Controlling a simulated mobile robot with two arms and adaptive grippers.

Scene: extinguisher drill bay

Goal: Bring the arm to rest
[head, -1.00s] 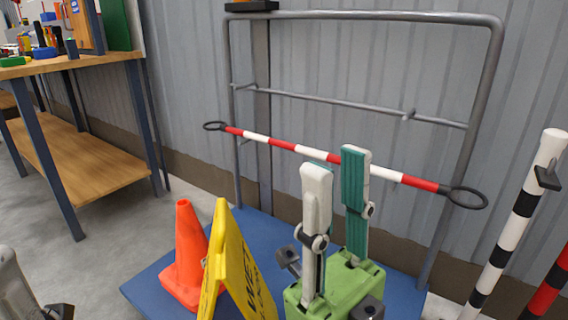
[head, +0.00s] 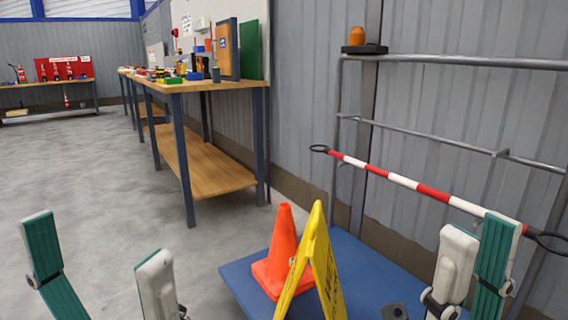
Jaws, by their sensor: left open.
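My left gripper (head: 97,237) is at the lower left of the head view, over the grey floor. Its two fingers stand wide apart with nothing between them. My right gripper (head: 481,225) is at the lower right, in front of the grey pipe rack (head: 455,63). The red and white striped bar (head: 402,181) with black end rings slants across the rack. The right fingertips cover part of it; I cannot tell whether they touch.
An orange cone (head: 284,245) and a yellow wet-floor sign (head: 325,270) stand on a blue platform (head: 240,287). A wooden workbench (head: 222,85) with small items stands behind, along the wall. Open grey floor (head: 90,165) lies at left.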

